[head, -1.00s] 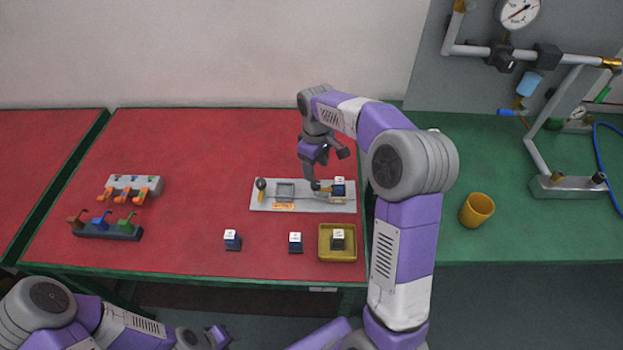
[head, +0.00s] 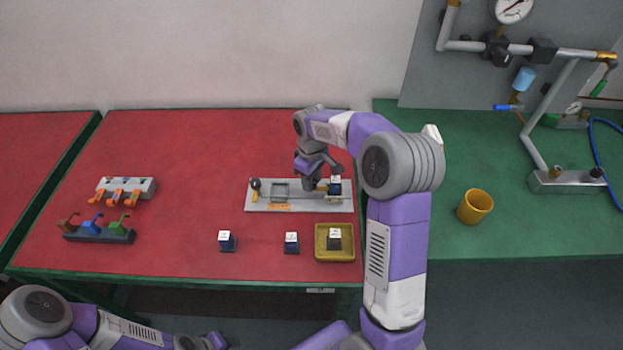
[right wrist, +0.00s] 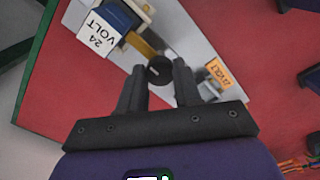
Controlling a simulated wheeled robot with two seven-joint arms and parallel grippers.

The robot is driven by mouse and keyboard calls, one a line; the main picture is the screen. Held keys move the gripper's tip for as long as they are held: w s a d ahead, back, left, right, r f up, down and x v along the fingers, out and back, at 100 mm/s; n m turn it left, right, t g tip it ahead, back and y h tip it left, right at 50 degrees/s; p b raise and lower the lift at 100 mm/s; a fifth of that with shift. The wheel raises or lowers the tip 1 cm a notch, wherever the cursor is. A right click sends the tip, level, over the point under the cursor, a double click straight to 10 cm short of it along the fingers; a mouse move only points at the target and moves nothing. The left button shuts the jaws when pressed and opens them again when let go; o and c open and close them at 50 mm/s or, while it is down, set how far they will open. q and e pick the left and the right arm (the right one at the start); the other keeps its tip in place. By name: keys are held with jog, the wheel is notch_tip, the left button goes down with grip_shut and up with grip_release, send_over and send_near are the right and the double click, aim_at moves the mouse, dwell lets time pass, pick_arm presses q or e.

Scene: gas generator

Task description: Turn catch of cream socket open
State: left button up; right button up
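A grey plate (head: 300,205) on the red table carries an empty grey socket (head: 280,190) and, at its right end, the cream socket (head: 333,197). A dark blue block with a white "24 VOLT" top (head: 336,179) sits in the cream socket; it also shows in the right wrist view (right wrist: 99,36). The cream socket's catch is a yellow lever (right wrist: 140,45) with a round black knob (right wrist: 159,70). My right gripper (right wrist: 160,68) is open, its fingers on either side of the knob; contact is unclear. My left gripper (head: 214,341) is low at the front, its fingers unclear.
Another catch with a black knob (head: 255,185) is at the plate's left end. Blocks (head: 226,240) (head: 291,242) and a yellow tray (head: 320,257) holding a block lie in front. Racks of coloured hooks (head: 95,234) are at left; a yellow cup (head: 475,206) stands right.

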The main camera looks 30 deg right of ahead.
jog(key=c, duration=0.3)
jog(key=shift+c, duration=0.2)
jog(key=m+p, duration=0.2)
jog(key=m, duration=0.1)
jog(key=shift+r+m, duration=0.15)
jog(key=shift+m, duration=0.25)
jog(key=m+p, duration=0.2)
jog(key=m, duration=0.2)
jog(key=shift+m+p, duration=0.3)
jog(key=m+p, duration=0.2)
jog(key=m, duration=0.3)
jog(key=shift+m+p, duration=1.25)
jog(key=shift+m, duration=1.05)
